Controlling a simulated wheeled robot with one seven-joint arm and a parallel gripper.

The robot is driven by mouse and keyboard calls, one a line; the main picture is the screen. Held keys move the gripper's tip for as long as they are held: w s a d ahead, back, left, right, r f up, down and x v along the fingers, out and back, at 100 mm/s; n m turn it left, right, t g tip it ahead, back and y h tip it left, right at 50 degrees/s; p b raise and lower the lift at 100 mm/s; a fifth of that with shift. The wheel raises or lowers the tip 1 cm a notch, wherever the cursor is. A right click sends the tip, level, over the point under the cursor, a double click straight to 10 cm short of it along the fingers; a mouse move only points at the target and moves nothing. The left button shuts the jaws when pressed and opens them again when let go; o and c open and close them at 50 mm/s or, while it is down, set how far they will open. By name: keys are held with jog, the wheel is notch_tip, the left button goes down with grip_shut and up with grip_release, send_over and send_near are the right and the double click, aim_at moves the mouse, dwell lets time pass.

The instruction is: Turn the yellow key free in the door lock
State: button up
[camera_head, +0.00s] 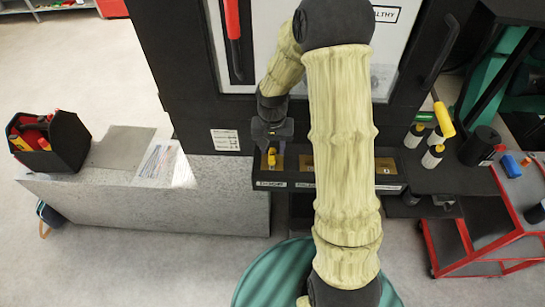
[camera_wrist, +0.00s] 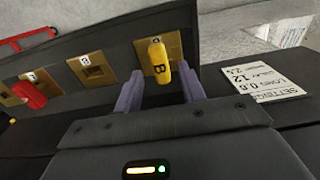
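The yellow key (camera_wrist: 158,60), marked B, sits in the lock of a brass plate (camera_wrist: 145,58) in the wrist view. It also shows in the head view (camera_head: 271,158), at the left end of the black key box (camera_head: 330,187). My gripper (camera_wrist: 161,75) is open, with one finger on each side of the key and a visible gap to it on both sides. In the head view my gripper (camera_head: 270,143) is just above the key. Whether the key is turned in the lock I cannot tell.
A red key (camera_wrist: 31,92) sits in another brass plate; the plate (camera_wrist: 92,70) between is empty. A settings label (camera_wrist: 262,82) is at the right. In the head view, a cabinet door (camera_head: 240,20), a toolbox (camera_head: 50,142) and a red cart (camera_head: 490,238) stand around.

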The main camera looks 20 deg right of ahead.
jog(key=shift+f+b, duration=0.65)
jog(key=shift+f, duration=0.75)
